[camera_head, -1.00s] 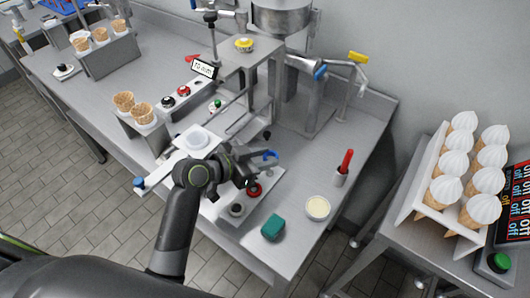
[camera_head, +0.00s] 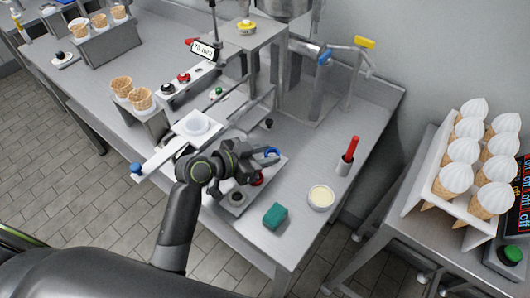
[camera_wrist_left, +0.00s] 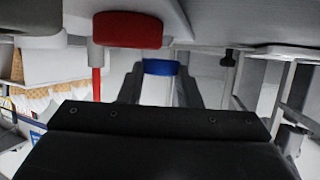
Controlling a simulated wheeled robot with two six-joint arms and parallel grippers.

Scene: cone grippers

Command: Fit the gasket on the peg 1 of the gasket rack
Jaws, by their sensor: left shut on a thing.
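The blue gasket (camera_head: 271,152) shows as a small blue ring at the tip of my left gripper (camera_head: 262,159). The gripper is shut on it; in the left wrist view the blue gasket (camera_wrist_left: 160,68) sits between the two grey fingers. Below the gripper is a flat grey plate (camera_head: 262,183) with a red round piece (camera_head: 257,180) and a black round piece (camera_head: 237,197); it looks like the gasket rack. The gripper and wrist cover part of it, and I cannot tell which peg is 1. The gasket is apart from the red piece. My right gripper is out of view.
A green sponge (camera_head: 275,216), a cream-filled dish (camera_head: 320,196) and a red-handled tool in a holder (camera_head: 347,157) stand right of the plate. A metal machine stand (camera_head: 245,55) rises behind. A white sliding tray (camera_head: 192,127) lies left of the gripper.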

